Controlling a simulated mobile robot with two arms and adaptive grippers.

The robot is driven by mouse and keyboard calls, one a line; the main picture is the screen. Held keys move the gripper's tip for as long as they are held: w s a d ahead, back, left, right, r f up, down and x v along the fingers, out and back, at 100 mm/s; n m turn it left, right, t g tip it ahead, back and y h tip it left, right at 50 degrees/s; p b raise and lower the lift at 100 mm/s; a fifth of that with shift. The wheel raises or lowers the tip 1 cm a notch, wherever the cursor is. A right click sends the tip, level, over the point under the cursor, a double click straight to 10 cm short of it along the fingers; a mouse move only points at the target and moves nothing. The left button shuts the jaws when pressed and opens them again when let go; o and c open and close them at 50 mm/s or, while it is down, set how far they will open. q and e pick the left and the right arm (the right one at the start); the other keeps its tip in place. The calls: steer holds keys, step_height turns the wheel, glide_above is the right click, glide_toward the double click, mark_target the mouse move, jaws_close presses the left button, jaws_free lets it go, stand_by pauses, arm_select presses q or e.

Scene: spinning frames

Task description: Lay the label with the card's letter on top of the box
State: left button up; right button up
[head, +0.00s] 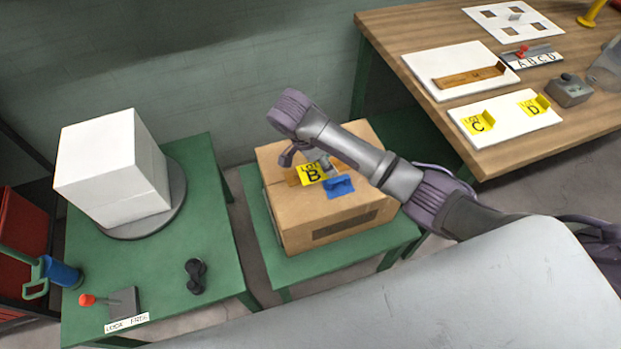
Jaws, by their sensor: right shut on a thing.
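A brown cardboard box (350,212) sits on the green stand in the middle. My right gripper (318,166) is over the top of the box, shut on the yellow label with the letter B (312,174). I cannot tell whether this label touches the box top. A blue piece (339,186) shows beside it. A yellow label C (478,122) and a yellow label D (534,105) stand on a white board on the wooden table. My left gripper is not in view.
A white cube (108,170) stands on a round grey turntable (150,228) on the left green table. A red-knobbed lever (88,299), a black part (196,276) and a blue-handled tool (62,273) are near it. The wooden table (410,40) carries an A-to-D strip (535,60).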

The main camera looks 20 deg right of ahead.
mark_target(310, 174)
steer(key=a, duration=0.1)
steer(key=a+f, duration=0.2)
steer(key=a, duration=0.1)
steer(key=shift+s+a+f, duration=0.1)
steer(key=shift+a+f, duration=0.1)
steer(key=shift+f, duration=2)
steer(key=o, duration=0.7)
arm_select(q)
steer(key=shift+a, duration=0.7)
arm_select(e)
steer(key=shift+o, duration=0.2)
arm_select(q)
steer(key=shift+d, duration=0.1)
